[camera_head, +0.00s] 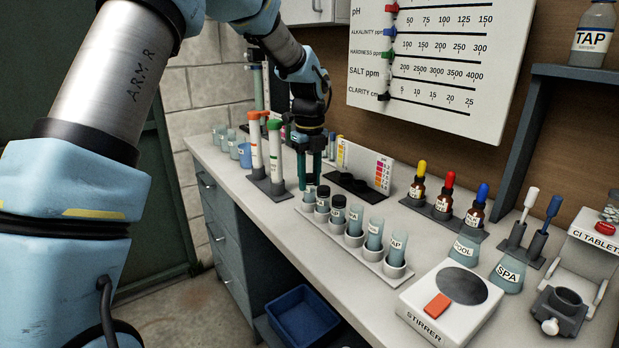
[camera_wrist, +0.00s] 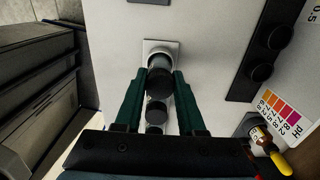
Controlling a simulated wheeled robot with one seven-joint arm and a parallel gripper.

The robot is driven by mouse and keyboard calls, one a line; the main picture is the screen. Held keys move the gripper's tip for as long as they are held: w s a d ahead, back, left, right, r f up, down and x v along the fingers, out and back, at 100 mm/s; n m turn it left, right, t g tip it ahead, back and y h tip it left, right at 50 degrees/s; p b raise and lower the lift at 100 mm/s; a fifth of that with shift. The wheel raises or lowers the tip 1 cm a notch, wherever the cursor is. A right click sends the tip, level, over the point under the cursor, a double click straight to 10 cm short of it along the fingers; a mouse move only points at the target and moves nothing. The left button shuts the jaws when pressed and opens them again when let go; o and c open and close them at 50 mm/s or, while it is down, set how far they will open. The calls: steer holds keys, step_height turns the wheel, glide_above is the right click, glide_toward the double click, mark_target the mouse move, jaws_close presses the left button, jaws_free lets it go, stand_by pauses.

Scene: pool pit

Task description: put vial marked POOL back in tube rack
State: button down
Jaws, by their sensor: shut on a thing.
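The white tube rack (camera_head: 368,262) runs along the front of the counter and holds several capped or clear vials; one near-end vial is marked TAP (camera_head: 397,246). My gripper (camera_head: 311,180) points down over the rack's far end. It is shut on a dark-capped vial (camera_head: 309,193), whose label I cannot read. In the wrist view, the vial (camera_wrist: 159,61) is between my gripper's fingertips (camera_wrist: 159,76), over the rack's white end (camera_wrist: 150,44). I cannot tell whether it is fully seated. Dark caps of neighbouring vials show behind it.
White tubes with orange and green caps (camera_head: 275,150) stand in a holder left of my gripper. The stirrer (camera_head: 450,300), a POOL flask (camera_head: 464,250) and dropper bottles (camera_head: 445,197) are to the right.

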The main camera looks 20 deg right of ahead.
steer(key=shift+f, duration=0.5)
stand_by(0.3)
steer(key=shift+c, duration=2.1)
jaws_free()
steer(key=shift+r, duration=0.1)
step_height(320, 180, up, 7)
steer(key=p, duration=0.6)
